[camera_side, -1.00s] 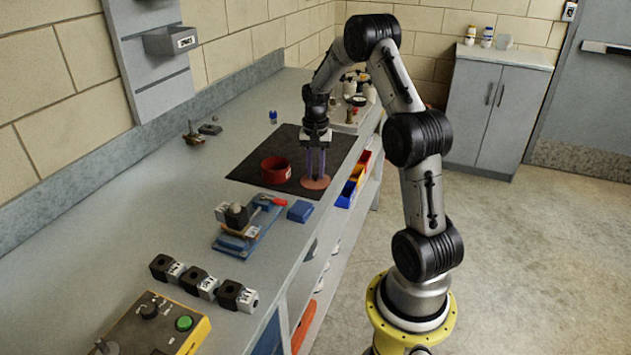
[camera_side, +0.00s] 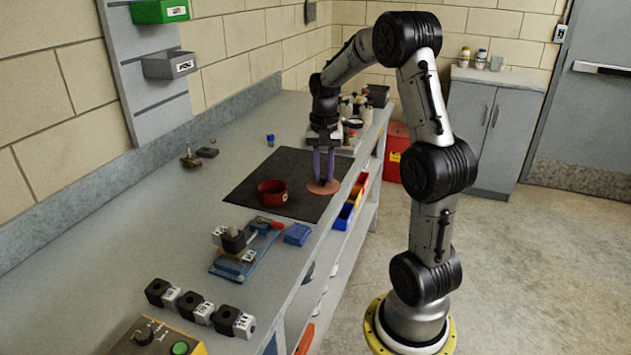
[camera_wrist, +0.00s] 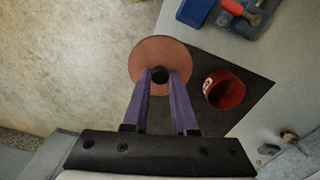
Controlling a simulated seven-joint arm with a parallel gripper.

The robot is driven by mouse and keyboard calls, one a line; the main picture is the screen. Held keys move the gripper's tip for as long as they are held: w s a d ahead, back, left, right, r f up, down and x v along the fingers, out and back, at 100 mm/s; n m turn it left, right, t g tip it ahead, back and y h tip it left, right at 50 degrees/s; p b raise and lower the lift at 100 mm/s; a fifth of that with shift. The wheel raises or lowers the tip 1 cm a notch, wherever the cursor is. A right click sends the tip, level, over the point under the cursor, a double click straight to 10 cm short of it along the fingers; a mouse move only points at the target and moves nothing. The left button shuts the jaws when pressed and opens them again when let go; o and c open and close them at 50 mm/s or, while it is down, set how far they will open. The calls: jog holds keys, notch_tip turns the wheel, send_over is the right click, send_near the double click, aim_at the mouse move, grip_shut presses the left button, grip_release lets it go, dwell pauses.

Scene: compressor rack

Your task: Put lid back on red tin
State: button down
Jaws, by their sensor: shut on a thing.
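The red tin (camera_side: 272,194) stands open-topped on the dark mat, and it also shows in the wrist view (camera_wrist: 224,90) to the right of my gripper. The lid (camera_side: 323,187) is a flat reddish-brown disc with a dark knob, seen from above in the wrist view (camera_wrist: 160,57). My gripper (camera_side: 324,180) has purple fingers, pointing down, shut on the lid's knob. The lid is to the right of the tin in the side view, apart from it, near the mat's right edge. I cannot tell whether the lid touches the mat.
The dark mat (camera_side: 243,188) lies on the grey bench. A blue vise-like fixture (camera_side: 243,250) and a blue block (camera_side: 298,234) stand in front of it. Yellow, blue and red bins (camera_side: 345,215) are below the bench edge. Bottles and a tray stand behind my gripper.

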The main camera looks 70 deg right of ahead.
aim_at(326, 190)
jog(key=s+a+r, duration=0.3)
jog(key=s+a, duration=0.2)
jog(key=w+d+r, duration=0.2)
jog(key=w+r, duration=0.1)
jog(key=shift+w+d+r, duration=0.15)
jog(key=shift+w+d, duration=0.1)
jog(key=shift+d, duration=0.15)
jog(key=w+d, duration=0.3)
jog(key=w, duration=0.4)
jog(key=w+d, duration=0.3)
jog(key=w, duration=0.4)
jog(key=shift+n, duration=0.5)
jog(key=shift+w+a+f, duration=0.1)
jog(key=shift+w+f, duration=0.6)
jog(key=shift+f, duration=1.15)
jog(key=shift+w+a+f, duration=0.15)
jog(key=shift+w+f, duration=0.5)
jog(key=shift+f, duration=1.25)
jog(key=shift+w+a+f, duration=0.1)
jog(key=shift+w+f, duration=0.6)
jog(key=shift+f, duration=1.15)
jog(key=shift+f, duration=0.2)
